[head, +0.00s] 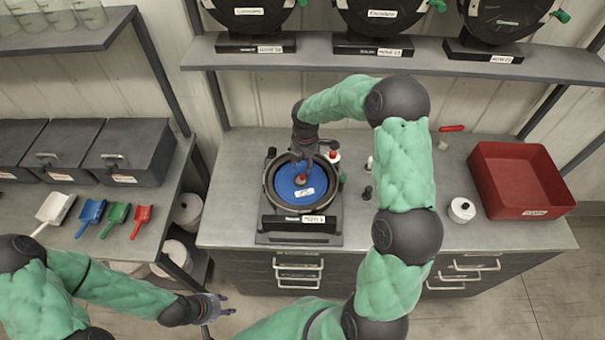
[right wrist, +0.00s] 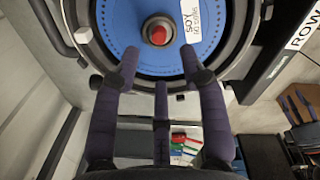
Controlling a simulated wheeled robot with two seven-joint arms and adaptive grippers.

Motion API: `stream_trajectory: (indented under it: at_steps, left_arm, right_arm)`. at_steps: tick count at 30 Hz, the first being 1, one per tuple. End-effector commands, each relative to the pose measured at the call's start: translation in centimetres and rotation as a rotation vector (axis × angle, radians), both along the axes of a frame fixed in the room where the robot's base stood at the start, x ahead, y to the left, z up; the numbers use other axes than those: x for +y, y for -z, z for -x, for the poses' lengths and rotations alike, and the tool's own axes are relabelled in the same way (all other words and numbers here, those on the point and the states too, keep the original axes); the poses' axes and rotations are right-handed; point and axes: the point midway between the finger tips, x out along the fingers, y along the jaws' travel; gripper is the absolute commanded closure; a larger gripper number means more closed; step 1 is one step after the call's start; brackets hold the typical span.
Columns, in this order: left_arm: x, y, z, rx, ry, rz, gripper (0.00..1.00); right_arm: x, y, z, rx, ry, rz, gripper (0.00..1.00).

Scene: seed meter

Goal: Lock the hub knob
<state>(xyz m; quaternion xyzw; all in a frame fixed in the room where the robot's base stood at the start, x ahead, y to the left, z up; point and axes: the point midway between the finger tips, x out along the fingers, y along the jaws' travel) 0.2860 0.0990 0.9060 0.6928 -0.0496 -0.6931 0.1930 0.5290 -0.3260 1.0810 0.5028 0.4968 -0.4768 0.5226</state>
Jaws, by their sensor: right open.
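The seed meter (head: 268,222) lies on the grey bench with a blue seed plate (head: 284,184) facing up inside its dark ring. The red hub knob (head: 300,179) is at the plate's centre; it also shows in the right wrist view (right wrist: 158,31). A white label reading SOY (right wrist: 190,22) is on the plate beside the knob. My right gripper (head: 306,163) is over the plate's far side. In the right wrist view its fingers (right wrist: 160,62) are spread, empty and short of the knob. My left gripper (head: 226,304) is low, before the bench, open and empty.
A red bin (head: 518,182) and a white round container (head: 461,210) stand at the bench's right. Small dark and white pieces (head: 368,192) lie right of the meter. Colored scoops (head: 115,215) lie on the left bench. A shelf with more meters (head: 370,48) runs behind.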

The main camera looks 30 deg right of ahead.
Motion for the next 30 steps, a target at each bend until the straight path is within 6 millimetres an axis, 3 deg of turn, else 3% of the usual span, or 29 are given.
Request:
stream_trajectory:
  at_steps: [6,12,24,25,29,30]
  left_arm:
    - [0.0,0.0,0.0,-0.001,0.0,0.0,0.6]
    - [0.0,-0.1,0.0,-0.001,0.0,0.0,0.6]
    - [0.0,0.0,0.0,0.0,0.0,0.0,0.6]
    - [0.0,-0.1,0.0,0.0,0.0,0.0,0.6]
    - [0.0,-0.1,0.0,-0.001,0.0,0.0,0.6]
    - [0.0,0.0,0.0,-0.001,0.0,0.0,0.6]
  right_arm:
    - [0.0,4.0,-0.1,0.002,0.0,-0.001,0.57]
    - [0.0,6.2,-0.3,0.001,0.0,0.0,0.57]
    - [0.0,6.9,-0.4,0.0,0.0,-0.001,0.57]
    - [0.0,6.9,-0.4,0.0,0.0,-0.001,0.6]
    - [0.0,6.9,-0.4,0.0,0.0,-0.001,0.96]
    - [0.0,6.9,-0.4,0.0,0.0,-0.001,1.0]
